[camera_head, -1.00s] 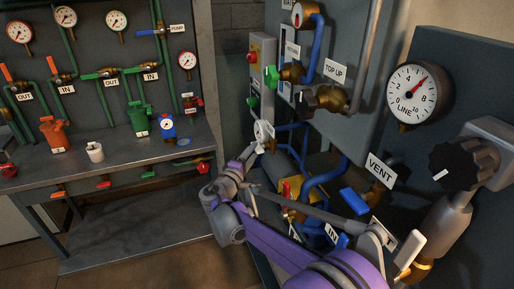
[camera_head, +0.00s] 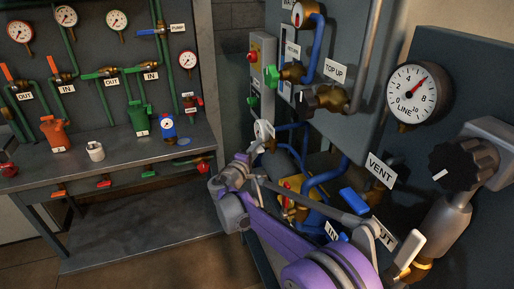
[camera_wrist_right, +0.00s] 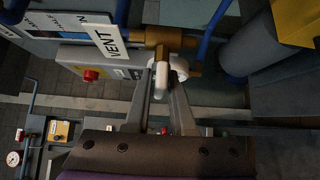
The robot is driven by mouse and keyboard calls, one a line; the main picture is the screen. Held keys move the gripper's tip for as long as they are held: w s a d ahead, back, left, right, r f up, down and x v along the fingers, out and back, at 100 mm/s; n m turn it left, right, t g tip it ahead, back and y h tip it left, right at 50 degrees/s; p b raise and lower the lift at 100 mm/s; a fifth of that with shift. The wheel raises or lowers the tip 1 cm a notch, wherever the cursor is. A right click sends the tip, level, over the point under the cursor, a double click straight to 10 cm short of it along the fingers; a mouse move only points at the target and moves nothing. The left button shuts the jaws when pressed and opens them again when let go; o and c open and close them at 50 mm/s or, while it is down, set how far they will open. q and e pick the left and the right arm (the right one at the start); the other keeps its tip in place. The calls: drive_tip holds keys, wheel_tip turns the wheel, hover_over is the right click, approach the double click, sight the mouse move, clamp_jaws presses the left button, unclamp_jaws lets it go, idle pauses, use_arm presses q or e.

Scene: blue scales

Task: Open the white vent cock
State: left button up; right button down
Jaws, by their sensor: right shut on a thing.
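The white vent cock (camera_head: 264,130) sits low beside the blue pipes in the middle of the head view, small and partly hidden. In the wrist view its white handle (camera_wrist_right: 162,78) hangs below a brass body (camera_wrist_right: 165,38), beside a VENT label (camera_wrist_right: 115,38). My right gripper (camera_head: 257,149) reaches it from below. In the wrist view the two fingers (camera_wrist_right: 161,85) stand on either side of the white handle and are shut on it. How far the handle is turned I cannot tell. My left gripper is not in view.
Blue pipes (camera_head: 325,177) and a blue-handled valve (camera_head: 354,201) by another VENT label (camera_head: 380,171) crowd the right side. A line gauge (camera_head: 412,94) and black knob (camera_head: 464,163) stand farther right. A bench (camera_head: 125,165) with valves is at left; floor between is clear.

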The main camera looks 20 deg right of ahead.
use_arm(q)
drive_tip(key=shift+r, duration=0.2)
use_arm(e)
drive_tip(key=n+g+y+p, duration=0.1)
drive_tip(key=n+g+p, duration=0.1)
drive_tip(key=shift+r+y+p, duration=0.15)
drive_tip(key=shift+y+p, duration=0.15)
drive_tip(key=shift+y, duration=0.1)
drive_tip(key=n+g+y+p, duration=0.1)
drive_tip(key=n+g+p, duration=0.2)
drive_tip(key=g, duration=0.1)
drive_tip(key=shift+n+y, duration=0.3)
drive_tip(key=n+g+p, duration=0.2)
drive_tip(key=g+p, duration=0.1)
drive_tip(key=shift+w+g+y, duration=0.1)
drive_tip(key=shift+g+y, duration=0.3)
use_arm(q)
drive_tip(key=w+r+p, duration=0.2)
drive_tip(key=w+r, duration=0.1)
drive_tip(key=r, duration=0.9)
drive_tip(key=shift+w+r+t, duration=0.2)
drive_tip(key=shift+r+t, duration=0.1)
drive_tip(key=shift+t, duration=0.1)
use_arm(e)
drive_tip(key=shift+n+g, duration=0.7)
drive_tip(key=shift+g, duration=0.7)
drive_tip(key=c, duration=0.9)
unclamp_jaws()
